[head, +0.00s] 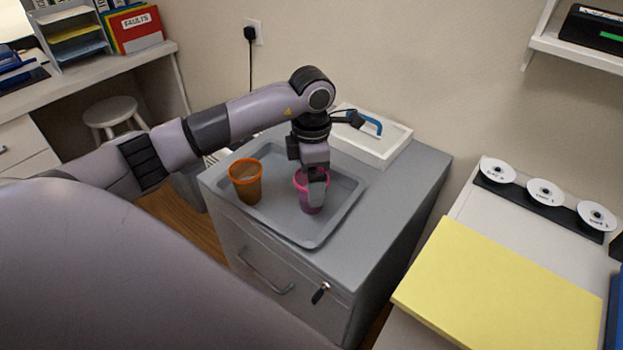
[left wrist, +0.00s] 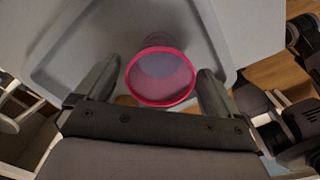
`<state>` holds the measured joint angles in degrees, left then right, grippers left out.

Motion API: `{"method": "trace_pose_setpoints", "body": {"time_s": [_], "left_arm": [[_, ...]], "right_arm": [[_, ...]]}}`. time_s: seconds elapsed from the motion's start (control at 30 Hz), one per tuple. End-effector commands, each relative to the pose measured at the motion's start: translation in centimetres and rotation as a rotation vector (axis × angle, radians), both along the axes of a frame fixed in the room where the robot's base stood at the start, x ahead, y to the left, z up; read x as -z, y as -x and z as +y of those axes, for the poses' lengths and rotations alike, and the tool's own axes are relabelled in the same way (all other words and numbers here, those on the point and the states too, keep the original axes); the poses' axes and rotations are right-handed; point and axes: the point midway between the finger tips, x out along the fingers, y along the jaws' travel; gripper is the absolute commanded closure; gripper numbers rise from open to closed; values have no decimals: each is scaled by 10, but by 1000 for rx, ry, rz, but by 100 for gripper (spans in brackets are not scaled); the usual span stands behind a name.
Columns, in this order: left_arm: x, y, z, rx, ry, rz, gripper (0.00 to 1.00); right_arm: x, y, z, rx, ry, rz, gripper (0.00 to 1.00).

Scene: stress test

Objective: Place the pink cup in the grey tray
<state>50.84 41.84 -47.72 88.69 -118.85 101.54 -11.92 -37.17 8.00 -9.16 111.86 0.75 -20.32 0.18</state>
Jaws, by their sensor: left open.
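The pink cup (head: 309,196) stands in the right part of the grey tray (head: 333,223), on top of the grey cabinet. My left gripper (head: 316,176) is directly over the cup, pointing down. In the left wrist view the cup (left wrist: 160,78) lies between the two open fingers (left wrist: 158,92), its rim towards the camera. A small gap shows beside the left finger; the right finger is close to the rim. The tray (left wrist: 75,85) also shows around the cup there. My right gripper is not in view.
An orange cup (head: 246,185) stands in the tray's left part. A white open box (head: 395,143) with a blue-handled item is behind the tray. The cabinet top is bare to the right. A yellow board (head: 500,285) lies on the table at right.

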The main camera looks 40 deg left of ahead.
Motion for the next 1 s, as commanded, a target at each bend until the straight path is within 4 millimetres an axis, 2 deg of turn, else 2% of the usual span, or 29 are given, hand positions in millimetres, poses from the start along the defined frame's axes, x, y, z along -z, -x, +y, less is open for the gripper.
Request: {"method": "trace_pose_setpoints", "body": {"time_s": [0.3, 0.5, 0.7, 1.0], "left_arm": [[-70, -1, 1, 1, -1, -6, 4], [-100, -1, 0, 0, 0, -3, 4], [-110, 0, 0, 0, 0, 0, 4], [-110, 0, 0, 0, 0, 0, 4]], "right_arm": [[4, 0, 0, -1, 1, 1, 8], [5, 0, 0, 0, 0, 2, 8], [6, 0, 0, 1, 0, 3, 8], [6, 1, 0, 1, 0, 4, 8]]}}
